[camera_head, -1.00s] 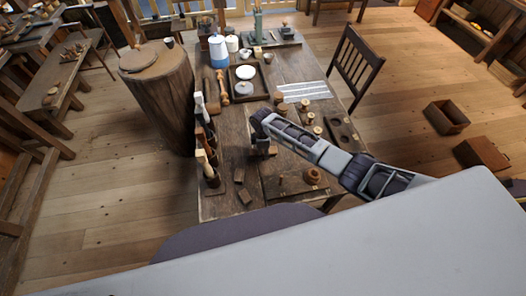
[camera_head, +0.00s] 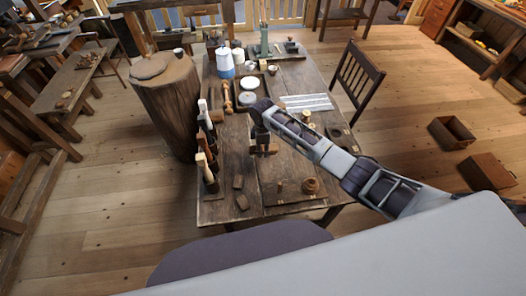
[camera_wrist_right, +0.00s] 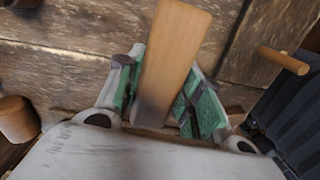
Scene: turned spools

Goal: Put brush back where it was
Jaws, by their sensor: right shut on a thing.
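My right gripper (camera_head: 264,140) is above the middle of the worktable (camera_head: 225,208). It is shut on a flat, light-brown wooden piece, which I take to be the brush (camera_head: 266,151). In the right wrist view the brush (camera_wrist_right: 173,50) is a smooth wooden bar between the green finger pads of the gripper (camera_wrist_right: 165,88). Only its wooden part shows there, and I cannot make out bristles. Its lower end is hidden by the gripper body. I cannot tell whether it touches the table. My left gripper is not in view.
A flat board with an upright peg (camera_head: 280,186) and a turned spool (camera_head: 311,186) lies at the near right. Two small wooden blocks (camera_head: 238,182) (camera_head: 242,202) lie to its left. Tools with pale handles (camera_head: 203,160) stand along the left edge. A chair (camera_head: 358,78) is at right.

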